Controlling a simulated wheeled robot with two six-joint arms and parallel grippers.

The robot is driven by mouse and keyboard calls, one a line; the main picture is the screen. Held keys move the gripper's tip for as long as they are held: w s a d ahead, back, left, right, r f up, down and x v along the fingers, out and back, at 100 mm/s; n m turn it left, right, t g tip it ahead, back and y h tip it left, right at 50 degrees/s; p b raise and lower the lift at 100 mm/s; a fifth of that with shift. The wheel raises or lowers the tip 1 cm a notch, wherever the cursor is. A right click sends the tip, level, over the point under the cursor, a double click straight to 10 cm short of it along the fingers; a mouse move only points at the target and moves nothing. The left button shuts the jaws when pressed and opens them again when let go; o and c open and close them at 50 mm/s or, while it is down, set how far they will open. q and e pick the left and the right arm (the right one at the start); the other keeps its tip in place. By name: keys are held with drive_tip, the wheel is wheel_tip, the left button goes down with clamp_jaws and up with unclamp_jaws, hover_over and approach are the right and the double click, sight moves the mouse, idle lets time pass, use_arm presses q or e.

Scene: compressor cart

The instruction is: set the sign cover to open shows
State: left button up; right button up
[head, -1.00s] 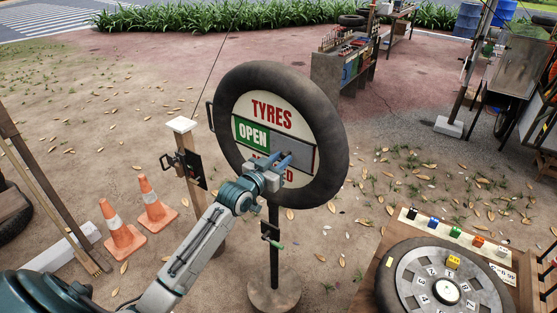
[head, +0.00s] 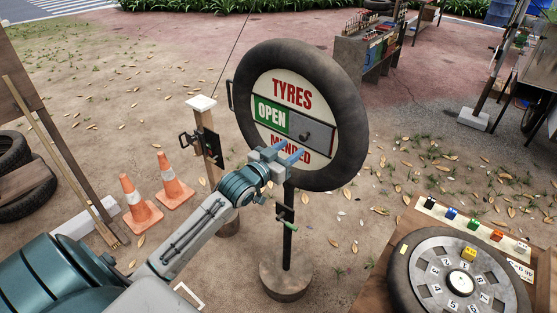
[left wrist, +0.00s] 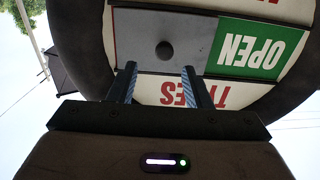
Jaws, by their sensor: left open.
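A round sign (head: 292,91) in a black tyre ring reads TYRES, OPEN and MENDED. The green OPEN panel (head: 270,113) shows on its left half. The grey sliding cover (head: 318,133) with a dark knob (head: 305,137) lies over the right half. In the left wrist view the cover (left wrist: 140,30), knob (left wrist: 165,50) and OPEN panel (left wrist: 250,47) appear upside down. My left gripper (head: 290,152) is open and empty, just below the cover in the head view. Its fingertips (left wrist: 160,70) stand apart, short of the knob in the wrist view. My right gripper is not in view.
The sign's post stands on a round base (head: 286,280). Left of it are a white-capped post (head: 204,145) and two orange cones (head: 175,181). A table (head: 395,230) with a numbered wheel (head: 458,280) is at lower right. Open ground lies behind the sign.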

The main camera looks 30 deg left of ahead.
use_arm(q)
drive_tip(key=s, duration=0.5)
drive_tip(key=shift+s+a, duration=0.2)
drive_tip(key=shift+s, duration=0.05)
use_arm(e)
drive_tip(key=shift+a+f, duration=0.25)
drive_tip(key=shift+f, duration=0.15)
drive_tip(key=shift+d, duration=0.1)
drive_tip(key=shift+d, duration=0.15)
